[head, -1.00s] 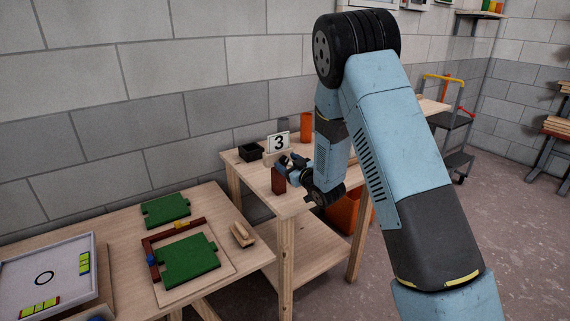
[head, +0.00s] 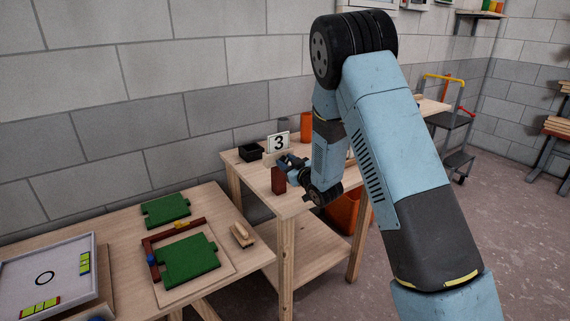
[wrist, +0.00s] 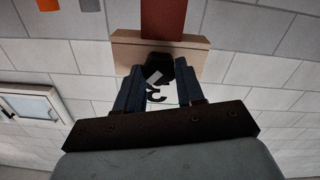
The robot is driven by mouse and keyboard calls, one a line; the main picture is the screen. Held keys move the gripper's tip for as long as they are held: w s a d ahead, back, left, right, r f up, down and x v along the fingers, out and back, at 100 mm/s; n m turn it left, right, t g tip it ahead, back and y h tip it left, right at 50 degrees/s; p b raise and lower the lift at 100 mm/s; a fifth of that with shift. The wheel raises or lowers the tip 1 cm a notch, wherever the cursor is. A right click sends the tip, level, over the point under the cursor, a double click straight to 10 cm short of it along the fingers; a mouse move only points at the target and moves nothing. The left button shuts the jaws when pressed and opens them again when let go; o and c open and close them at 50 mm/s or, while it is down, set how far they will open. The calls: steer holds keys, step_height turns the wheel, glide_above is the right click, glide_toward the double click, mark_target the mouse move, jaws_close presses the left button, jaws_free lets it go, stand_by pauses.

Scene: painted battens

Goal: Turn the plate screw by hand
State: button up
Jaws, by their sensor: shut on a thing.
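The plate screw seems to be the dark knob (wrist: 158,66) in the wrist view, against the pale wooden plate (wrist: 124,48). A red-brown batten (wrist: 163,18) stands out beyond the plate. My gripper (wrist: 160,76) is shut on the knob, its two blue fingers on either side. In the head view my gripper (head: 286,163) is over the far table, just by the upright red-brown batten (head: 278,181). The knob is too small and covered to make out there.
A white card with a 3 (head: 279,142), a black bin (head: 252,152) and an orange cylinder (head: 306,127) stand on the far table (head: 285,208). The near table (head: 218,262) holds green pieces (head: 188,260), a brush-like wooden block (head: 242,235) and a white board (head: 50,275).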

steer(key=shift+f, duration=0.1)
steer(key=shift+s+m, duration=0.1)
steer(key=shift+m, duration=0.2)
steer(key=m, duration=0.5)
steer(key=shift+d+m, duration=0.15)
steer(key=shift+m, duration=0.15)
steer(key=m, duration=0.4)
steer(key=shift+d+f+m, duration=0.1)
steer(key=shift+f+m, duration=0.05)
steer(key=shift+m, duration=0.15)
steer(key=m, duration=0.4)
steer(key=shift+d+f+m, duration=0.1)
steer(key=shift+m, duration=0.2)
steer(key=m, duration=0.6)
steer(key=shift+d+f, duration=0.1)
steer(key=shift+f, duration=0.05)
steer(key=m, duration=0.5)
steer(key=shift+f+m, duration=0.15)
steer(key=shift+m, duration=0.25)
